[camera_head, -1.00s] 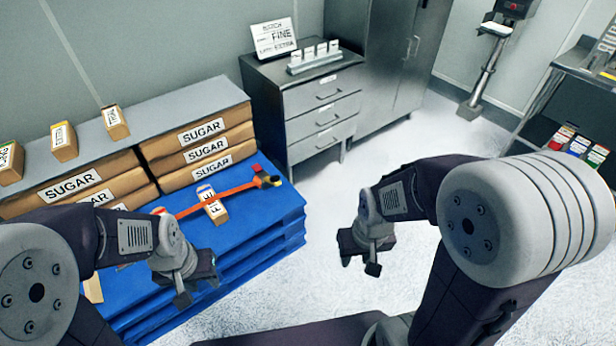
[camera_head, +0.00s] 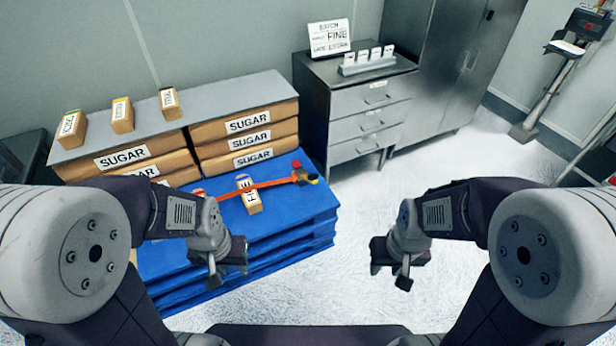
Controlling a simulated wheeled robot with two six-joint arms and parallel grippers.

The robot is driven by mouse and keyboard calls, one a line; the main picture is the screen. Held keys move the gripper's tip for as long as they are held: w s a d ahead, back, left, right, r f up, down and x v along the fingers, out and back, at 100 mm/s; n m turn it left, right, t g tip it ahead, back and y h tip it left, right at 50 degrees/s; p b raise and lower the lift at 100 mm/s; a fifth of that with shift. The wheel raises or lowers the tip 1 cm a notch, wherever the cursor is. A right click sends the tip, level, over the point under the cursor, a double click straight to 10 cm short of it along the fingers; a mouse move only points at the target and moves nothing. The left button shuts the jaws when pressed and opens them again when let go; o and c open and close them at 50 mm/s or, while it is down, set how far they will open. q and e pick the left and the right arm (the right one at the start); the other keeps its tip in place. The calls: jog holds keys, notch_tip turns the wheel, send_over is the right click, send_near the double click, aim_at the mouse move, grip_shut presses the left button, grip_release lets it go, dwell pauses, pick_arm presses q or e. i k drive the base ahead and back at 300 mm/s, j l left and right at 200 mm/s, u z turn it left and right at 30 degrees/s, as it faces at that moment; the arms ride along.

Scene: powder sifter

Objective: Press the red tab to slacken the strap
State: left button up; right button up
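A box labelled FINE (camera_head: 250,197) stands at the strap. The strap's left part is hidden behind my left arm. My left gripper (camera_head: 222,272) hangs in front of the pallet, nearer to me than the strap and apart from it. My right gripper (camera_head: 398,270) hangs over the bare floor, right of the pallet. Neither gripper shows anything held.
A grey drawer cabinet (camera_head: 365,115) stands behind right, with a sign (camera_head: 329,38).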

aim_at(295, 164)
jog(key=i+l, duration=0.25)
jog(key=i, duration=0.2)
jog(key=i+l+z, duration=0.1)
jog(key=i+l, duration=0.15)
jog(key=i, duration=0.2)
jog(key=i+l, duration=0.2)
jog(key=i, duration=0.25)
jog(key=i+l+z, duration=0.1)
jog(key=i, duration=0.35)
jog(key=l, duration=0.1)
